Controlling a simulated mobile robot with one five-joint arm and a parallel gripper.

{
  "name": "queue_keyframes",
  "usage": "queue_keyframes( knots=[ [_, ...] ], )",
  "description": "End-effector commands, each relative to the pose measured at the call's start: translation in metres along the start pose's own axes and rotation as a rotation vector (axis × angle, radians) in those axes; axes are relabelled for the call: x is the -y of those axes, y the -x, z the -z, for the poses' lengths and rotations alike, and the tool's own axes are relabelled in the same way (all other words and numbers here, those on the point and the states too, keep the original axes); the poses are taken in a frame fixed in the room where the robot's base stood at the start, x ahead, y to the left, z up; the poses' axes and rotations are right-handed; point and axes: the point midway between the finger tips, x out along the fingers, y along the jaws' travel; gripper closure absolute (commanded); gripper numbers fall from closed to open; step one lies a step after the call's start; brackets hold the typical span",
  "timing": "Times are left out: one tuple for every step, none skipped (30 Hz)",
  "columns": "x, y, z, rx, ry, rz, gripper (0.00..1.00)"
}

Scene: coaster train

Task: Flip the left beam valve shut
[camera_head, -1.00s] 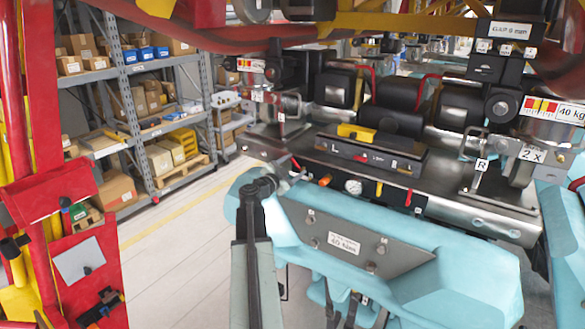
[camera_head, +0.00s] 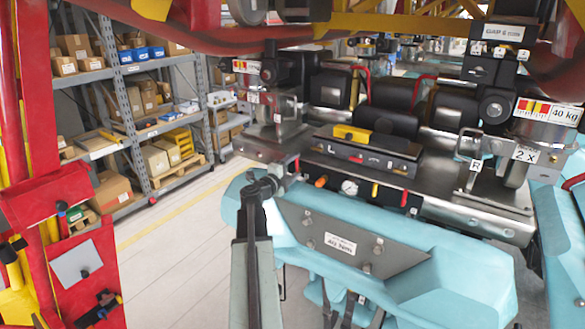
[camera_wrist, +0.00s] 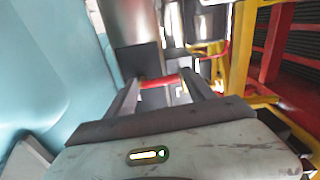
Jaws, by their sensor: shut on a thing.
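The left beam valve's red lever (camera_wrist: 160,81) shows in the wrist view as a short red bar between my fingertips. In the head view my gripper (camera_head: 286,178) is at the left end of the metal beam (camera_head: 450,208), where only a thin bit of red shows above it. My gripper also shows in the wrist view (camera_wrist: 162,88), its two fingers on either side of the lever and shut on it. The rest of the valve is hidden behind my gripper, so I cannot tell its exact angle.
An orange knob (camera_head: 321,181), a round gauge (camera_head: 349,187) and a yellow handle (camera_head: 375,190) sit along the beam's front, right of my gripper. A pale blue seat shell (camera_head: 330,240) lies close below. Shelves (camera_head: 150,110) stand at the back left beyond open floor.

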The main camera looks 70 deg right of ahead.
Motion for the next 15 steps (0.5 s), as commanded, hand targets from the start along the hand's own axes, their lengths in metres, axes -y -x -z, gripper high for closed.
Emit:
queue_keyframes(
  knots=[
    [0.0018,-0.0004,-0.001,0.004,-0.013,0.004,0.78],
    [0.0018,-0.0005,-0.0008,0.004,-0.023,0.004,0.78],
    [0.0018,-0.0005,-0.0005,0.004,-0.035,0.004,0.78],
    [0.0018,-0.0005,-0.0003,0.004,-0.042,0.004,0.78],
    [0.0018,-0.0005,-0.0001,0.004,-0.048,0.004,0.78],
    [0.0018,-0.0006,0.0001,0.004,-0.055,0.004,0.78],
    [0.0018,-0.0006,0.0002,0.004,-0.06,0.004,0.78],
    [0.0018,-0.0006,0.0003,0.004,-0.064,0.004,0.78],
    [0.0018,-0.0007,0.0004,0.004,-0.068,0.004,0.78],
    [0.0018,-0.0007,0.0005,0.004,-0.07,0.003,0.78],
    [0.0018,-0.0007,0.0006,0.004,-0.071,0.003,0.78],
    [0.0018,-0.0007,0.0006,0.004,-0.073,0.003,0.78],
    [0.0018,-0.0007,0.0007,0.004,-0.073,0.003,0.78],
    [0.0018,-0.0007,0.0007,0.004,-0.073,0.003,0.78],
    [0.0018,-0.0008,0.0008,0.004,-0.074,0.003,0.78]
  ],
)
